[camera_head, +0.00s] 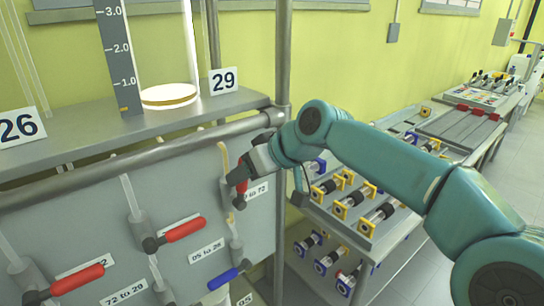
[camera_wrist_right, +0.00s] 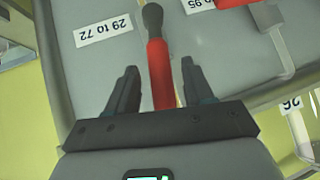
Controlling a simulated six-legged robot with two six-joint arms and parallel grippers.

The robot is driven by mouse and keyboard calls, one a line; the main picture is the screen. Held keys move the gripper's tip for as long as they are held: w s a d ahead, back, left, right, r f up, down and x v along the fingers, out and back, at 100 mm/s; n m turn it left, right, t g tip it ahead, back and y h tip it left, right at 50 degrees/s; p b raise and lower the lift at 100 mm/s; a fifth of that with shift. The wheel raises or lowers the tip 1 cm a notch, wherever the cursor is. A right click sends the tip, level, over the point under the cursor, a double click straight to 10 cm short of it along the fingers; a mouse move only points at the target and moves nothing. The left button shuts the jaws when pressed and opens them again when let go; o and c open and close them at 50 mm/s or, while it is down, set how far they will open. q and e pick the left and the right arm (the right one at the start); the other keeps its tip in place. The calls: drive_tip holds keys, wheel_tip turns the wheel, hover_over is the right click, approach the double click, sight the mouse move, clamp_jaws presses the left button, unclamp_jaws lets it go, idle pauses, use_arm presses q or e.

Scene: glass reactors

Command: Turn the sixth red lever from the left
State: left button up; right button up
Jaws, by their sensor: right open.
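My right gripper (camera_head: 244,178) reaches in from the right to the rightmost visible red lever (camera_head: 241,188) on the grey panel. The lever stands roughly upright in the head view, with its dark pivot at the lower end. Part of its handle is hidden by the gripper. In the right wrist view the red handle (camera_wrist_right: 158,70) lies between the two open fingers (camera_wrist_right: 158,75), with a gap on each side. The label "29 to 72" (camera_wrist_right: 104,32) is beside it. My left gripper is not in view.
Two more red levers, one in the middle (camera_head: 185,229) and one at lower left (camera_head: 77,280), and a blue lever (camera_head: 223,279) sit on the panel. A grey pipe rail (camera_head: 150,150) runs above them. A rack of cylindrical parts (camera_head: 350,200) stands at right.

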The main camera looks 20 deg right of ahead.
drive_tip(key=v, duration=1.4)
drive_tip(key=shift+s+d+r, duration=0.1)
drive_tip(key=shift+r, duration=0.05)
drive_tip(key=shift+c, duration=0.2)
